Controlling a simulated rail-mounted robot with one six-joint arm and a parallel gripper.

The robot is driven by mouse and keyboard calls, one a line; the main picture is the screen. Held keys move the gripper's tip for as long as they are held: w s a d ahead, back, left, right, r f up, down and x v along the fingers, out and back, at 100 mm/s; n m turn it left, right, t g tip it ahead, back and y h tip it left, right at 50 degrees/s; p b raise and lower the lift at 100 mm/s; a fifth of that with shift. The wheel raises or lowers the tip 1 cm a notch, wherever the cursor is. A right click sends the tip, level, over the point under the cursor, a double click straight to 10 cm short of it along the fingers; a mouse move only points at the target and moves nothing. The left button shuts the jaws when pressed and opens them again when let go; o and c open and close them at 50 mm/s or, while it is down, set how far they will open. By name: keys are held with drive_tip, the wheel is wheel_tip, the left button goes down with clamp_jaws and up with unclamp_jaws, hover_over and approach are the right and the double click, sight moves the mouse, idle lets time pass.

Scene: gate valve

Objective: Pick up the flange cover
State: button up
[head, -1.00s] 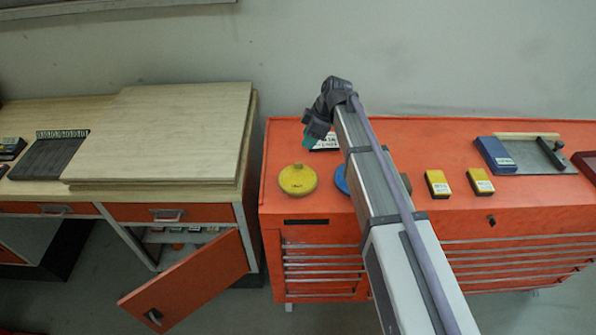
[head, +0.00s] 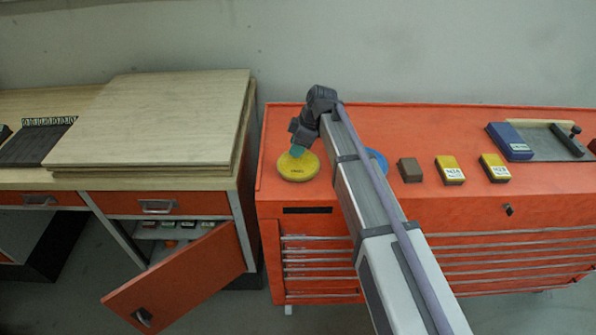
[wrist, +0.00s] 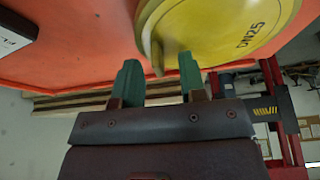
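A round yellow disc marked DN25, which looks like the flange cover (head: 298,170), lies on the orange cabinet top near its left end. In the wrist view the yellow disc (wrist: 225,25) fills the top right, and a thin raised tab stands out from its face. My gripper (head: 297,151) is at the disc's far edge in the head view. In the wrist view its two green fingers (wrist: 159,80) are apart. The tab's end is in line with the gap between them, around the fingertips. I cannot tell whether either finger touches it.
A blue disc (head: 378,162) is partly hidden behind my arm. A brown block (head: 410,170) and two yellow boxes (head: 449,170) (head: 494,167) lie to the right. A dark labelled box (wrist: 15,30) shows in the wrist view. A wooden bench (head: 150,125) stands left.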

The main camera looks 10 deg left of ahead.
drive_tip(key=shift+r, duration=0.15)
drive_tip(key=shift+c, duration=0.4)
clamp_jaws()
drive_tip(key=shift+r, duration=0.1)
wheel_tip(320, 180, up, 10)
drive_tip(key=p, duration=1)
